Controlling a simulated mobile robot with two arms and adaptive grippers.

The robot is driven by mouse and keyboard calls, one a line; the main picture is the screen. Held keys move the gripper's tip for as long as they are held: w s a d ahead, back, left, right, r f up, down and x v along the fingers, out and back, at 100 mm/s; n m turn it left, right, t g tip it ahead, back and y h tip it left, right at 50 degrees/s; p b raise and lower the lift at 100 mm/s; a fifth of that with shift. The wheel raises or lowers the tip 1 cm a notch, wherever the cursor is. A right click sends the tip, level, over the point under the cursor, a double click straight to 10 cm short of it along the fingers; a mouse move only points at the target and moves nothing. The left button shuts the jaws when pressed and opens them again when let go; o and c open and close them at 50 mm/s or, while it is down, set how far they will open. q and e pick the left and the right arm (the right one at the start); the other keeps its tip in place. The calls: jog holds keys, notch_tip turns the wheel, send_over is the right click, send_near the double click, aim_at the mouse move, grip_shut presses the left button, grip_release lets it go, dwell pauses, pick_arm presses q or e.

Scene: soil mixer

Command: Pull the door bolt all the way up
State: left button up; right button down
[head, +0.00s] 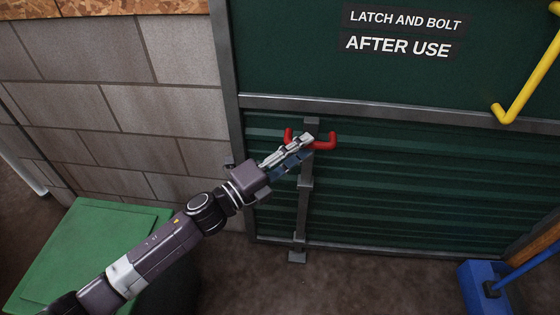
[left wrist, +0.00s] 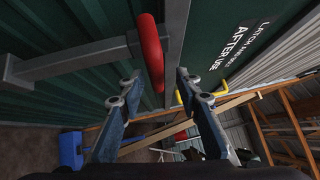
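The door bolt is a grey vertical bar (head: 303,205) low on the green door, with its foot near the floor in the head view. Its red handle (head: 325,143) sticks out to both sides near the top of the bar. It also shows as a red bar in the left wrist view (left wrist: 151,45). My left gripper (head: 303,146) is at the handle, and its fingers overlap the handle's middle in the head view. In the left wrist view the fingers are apart, with the handle's near end between the tips, closer to the left finger. Contact cannot be told. My right gripper is not in view.
The green door (head: 400,185) has a yellow handle (head: 530,80) at upper right and a sign reading "LATCH AND BOLT AFTER USE" (head: 400,32). A block wall (head: 120,110) stands left of it. A green box (head: 85,245) is at lower left, a blue object (head: 480,290) at lower right.

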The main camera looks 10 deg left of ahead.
pick_arm(q)
jog(key=v, duration=0.8)
jog(key=shift+s+a, duration=0.2)
jog(key=shift+a, duration=0.05)
